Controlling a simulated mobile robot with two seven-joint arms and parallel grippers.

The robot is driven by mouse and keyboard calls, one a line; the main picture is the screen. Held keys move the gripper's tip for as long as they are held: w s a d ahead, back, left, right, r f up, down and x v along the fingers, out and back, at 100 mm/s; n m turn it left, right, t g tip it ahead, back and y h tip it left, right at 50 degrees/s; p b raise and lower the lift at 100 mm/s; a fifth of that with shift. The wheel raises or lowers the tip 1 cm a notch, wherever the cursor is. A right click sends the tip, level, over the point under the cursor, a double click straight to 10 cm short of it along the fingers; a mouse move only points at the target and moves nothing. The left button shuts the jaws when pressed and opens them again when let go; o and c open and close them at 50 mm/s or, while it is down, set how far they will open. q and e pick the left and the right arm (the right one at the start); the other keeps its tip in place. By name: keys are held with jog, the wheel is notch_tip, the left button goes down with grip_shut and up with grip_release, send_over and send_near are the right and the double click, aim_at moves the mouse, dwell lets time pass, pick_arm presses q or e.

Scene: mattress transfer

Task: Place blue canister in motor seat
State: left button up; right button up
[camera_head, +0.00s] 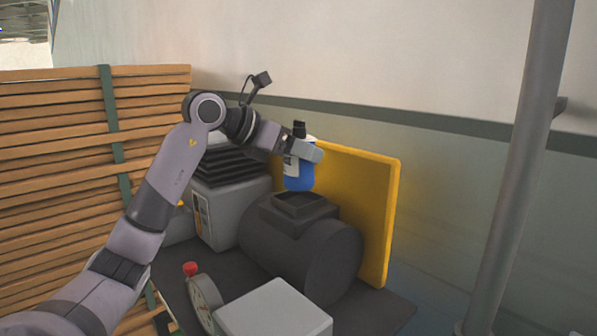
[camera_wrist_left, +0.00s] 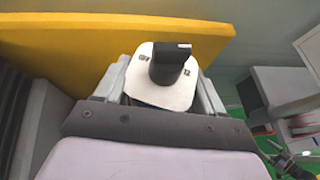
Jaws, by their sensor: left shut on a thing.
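The blue canister (camera_head: 299,178) is upright with a white upper part and a black knob on top. My left gripper (camera_head: 304,154) is shut on it and holds it just above the motor seat. In the left wrist view the canister's white top (camera_wrist_left: 160,84) and black knob sit between the fingers of my left gripper (camera_wrist_left: 160,92). The motor seat (camera_head: 298,205) is a dark square raised frame on top of the grey cylindrical motor (camera_head: 318,253). The canister's lower end appears close above the frame's back; I cannot tell whether they touch. My right gripper is not in view.
A yellow panel (camera_head: 378,215) stands right behind the motor. A grey box with a black ribbed top (camera_head: 226,205) is left of it. A gauge (camera_head: 205,302) and a pale box (camera_head: 272,311) are in front. Stacked wooden slats (camera_head: 55,170) are at left, a grey post (camera_head: 515,170) at right.

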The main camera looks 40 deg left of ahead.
aim_at(299, 168)
pick_arm(q)
notch_tip(299, 168, down, 3)
jog(key=shift+r+b, duration=0.1)
jog(key=shift+b, duration=0.2)
jog(key=shift+f, duration=0.45)
jog(key=shift+f, duration=0.2)
jog(key=o, duration=1.3)
